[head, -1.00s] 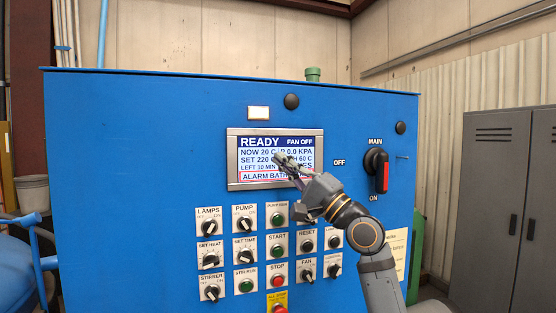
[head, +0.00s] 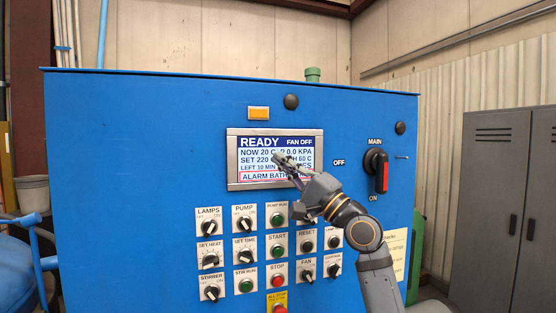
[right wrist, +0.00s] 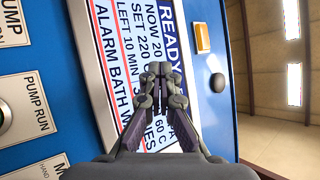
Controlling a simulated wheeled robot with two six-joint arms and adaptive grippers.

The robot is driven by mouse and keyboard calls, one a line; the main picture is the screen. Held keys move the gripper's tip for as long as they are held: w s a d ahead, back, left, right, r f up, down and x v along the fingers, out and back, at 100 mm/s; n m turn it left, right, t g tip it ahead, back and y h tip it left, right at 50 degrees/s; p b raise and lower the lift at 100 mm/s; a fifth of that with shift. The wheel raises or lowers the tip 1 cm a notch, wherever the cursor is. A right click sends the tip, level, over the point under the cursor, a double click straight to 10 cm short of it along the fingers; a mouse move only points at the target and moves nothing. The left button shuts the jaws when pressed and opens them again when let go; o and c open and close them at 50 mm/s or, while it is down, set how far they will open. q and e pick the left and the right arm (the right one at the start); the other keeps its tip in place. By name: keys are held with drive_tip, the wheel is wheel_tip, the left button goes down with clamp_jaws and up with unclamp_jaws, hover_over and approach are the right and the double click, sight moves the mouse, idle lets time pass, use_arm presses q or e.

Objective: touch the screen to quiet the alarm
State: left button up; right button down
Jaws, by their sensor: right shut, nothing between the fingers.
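The screen (head: 255,160) is set in a grey frame on the blue panel and shows in the right wrist view (right wrist: 122,45). It reads READY, FAN OFF, with lines of values. Its bottom row, outlined in red, begins ALARM BATH; the rest is partly hidden by my gripper. My right gripper (head: 277,157) is shut and empty, its fingertips over the right middle of the screen. In the right wrist view the closed fingertips (right wrist: 159,70) point at the screen face; I cannot tell whether they touch it. My left gripper is not in view.
An amber lamp (head: 259,113) is above the screen. Several knobs and buttons, including a red STOP button (head: 278,281), sit below it. A red-handled MAIN switch (head: 381,171) is to the right. Grey lockers (head: 495,200) stand at far right.

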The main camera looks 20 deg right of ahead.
drive_tip(key=shift+s, duration=0.15)
drive_tip(key=shift+s+f, duration=0.1)
drive_tip(key=shift+s, duration=0.4)
drive_tip(key=s, duration=0.5)
drive_tip(key=shift+d+p, duration=0.15)
drive_tip(key=shift+p, duration=0.2)
